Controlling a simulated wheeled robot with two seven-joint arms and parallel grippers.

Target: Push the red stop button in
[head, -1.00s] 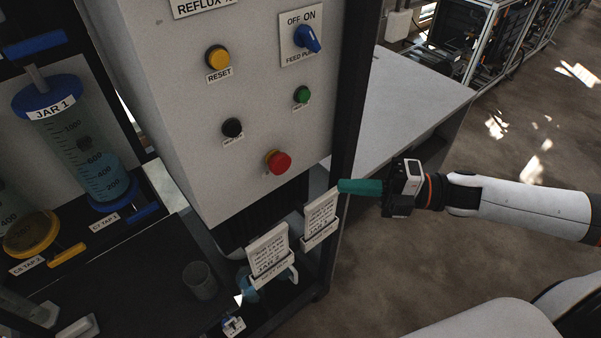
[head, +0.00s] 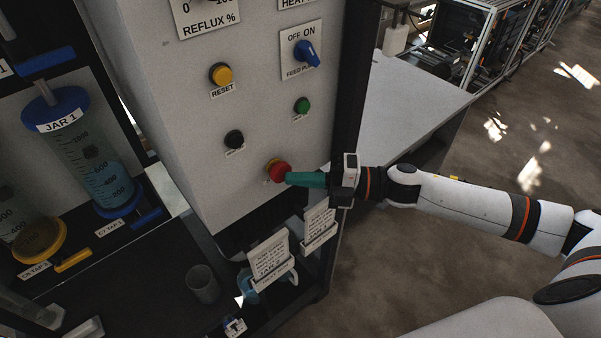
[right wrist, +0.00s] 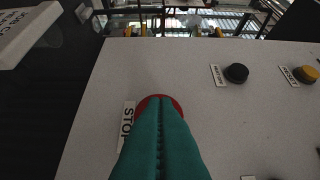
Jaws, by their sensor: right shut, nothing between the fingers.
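The red stop button (head: 279,171) sits low on the pale control panel (head: 200,120) in the head view. My right gripper (head: 290,178) is shut and empty, its teal fingers together, with the tips at the button's right side. In the right wrist view the teal fingers (right wrist: 160,130) cover most of the red button (right wrist: 158,99), and only its upper rim shows. A STOP label (right wrist: 127,127) lies beside it. I cannot tell whether the tips touch the button or how far it is pressed. My left gripper is out of view.
A black button (head: 234,140), a green button (head: 302,105), a yellow reset button (head: 221,75) and a blue feed switch (head: 306,53) are on the same panel. Paper cards (head: 269,259) stand below it. A beaker (head: 203,284) stands at lower left.

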